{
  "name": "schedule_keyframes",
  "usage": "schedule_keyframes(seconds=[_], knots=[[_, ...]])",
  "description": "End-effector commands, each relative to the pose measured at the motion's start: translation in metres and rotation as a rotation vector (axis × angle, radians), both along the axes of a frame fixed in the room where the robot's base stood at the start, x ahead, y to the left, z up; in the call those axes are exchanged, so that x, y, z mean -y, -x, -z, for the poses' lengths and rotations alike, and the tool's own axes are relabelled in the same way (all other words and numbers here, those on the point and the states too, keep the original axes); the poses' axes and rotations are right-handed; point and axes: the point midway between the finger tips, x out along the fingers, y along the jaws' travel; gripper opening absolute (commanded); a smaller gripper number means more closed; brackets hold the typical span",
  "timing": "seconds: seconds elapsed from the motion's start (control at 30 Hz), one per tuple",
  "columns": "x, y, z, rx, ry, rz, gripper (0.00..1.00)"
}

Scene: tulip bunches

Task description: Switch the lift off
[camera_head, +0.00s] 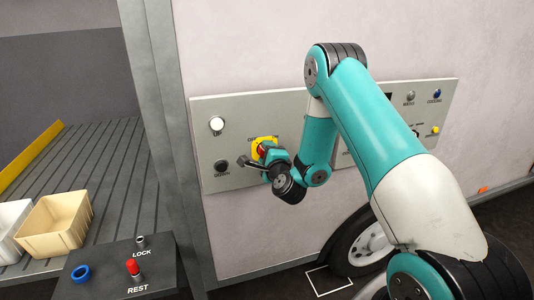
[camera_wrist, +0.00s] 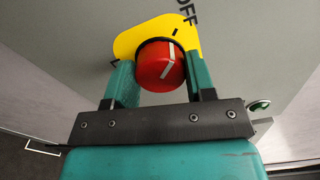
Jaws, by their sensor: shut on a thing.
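A red rotary knob (camera_wrist: 160,68) with a white pointer line sits on a yellow plate (camera_wrist: 130,42) with "OFF" lettered at its upper right. My gripper (camera_wrist: 160,75) is shut on the red knob, one finger on each side.
A white UP button (camera_head: 217,124) and a black DOWN button (camera_head: 221,166) are left of the knob. More controls, including a blue button (camera_head: 437,94), are at the panel's right. A box with LOCK and REST controls (camera_head: 110,268) and cream crates (camera_head: 57,222) are lower left.

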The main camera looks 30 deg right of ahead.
Motion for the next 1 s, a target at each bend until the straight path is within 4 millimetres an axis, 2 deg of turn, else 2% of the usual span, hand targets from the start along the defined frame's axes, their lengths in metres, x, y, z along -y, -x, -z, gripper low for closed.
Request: schedule_keyframes(seconds=[0.57,0.6,0.7,1.0], knots=[[-0.0014,0.0,0.0005,-0.011,0.033,-0.003,0.26],[-0.0014,0.0,0.0006,-0.012,0.033,-0.004,0.55],[-0.0012,0.0,0.0006,-0.011,0.032,-0.002,0.76],[-0.0013,0.0006,0.001,-0.01,0.031,-0.001,0.76]])
